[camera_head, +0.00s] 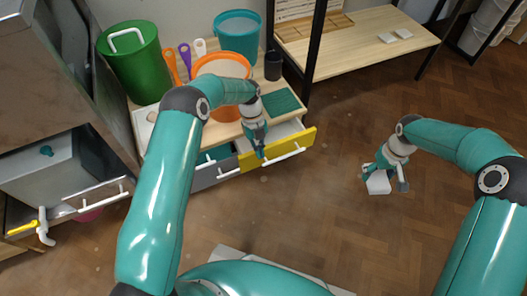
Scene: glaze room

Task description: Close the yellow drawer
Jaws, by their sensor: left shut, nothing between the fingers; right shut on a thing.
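The yellow drawer (304,141) stands pulled out of the low wooden cabinet, with a strip of its pale inside showing behind its front. Its front has a white bar handle (286,155). My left gripper (261,153) is shut and empty. It points down over the left part of the yellow front; I cannot tell whether it touches it. My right gripper (385,186) is shut on a small white block (378,184), well to the right of the drawer, above the floor.
A grey drawer (212,176) with a white handle is beside the yellow one, also partly out. The cabinet top holds a green bin (134,62), a teal bucket (238,33), an orange bucket (222,66) and a black cup (273,66). A metal kiln-like unit (55,170) stands left. The wooden floor (330,215) in front is clear.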

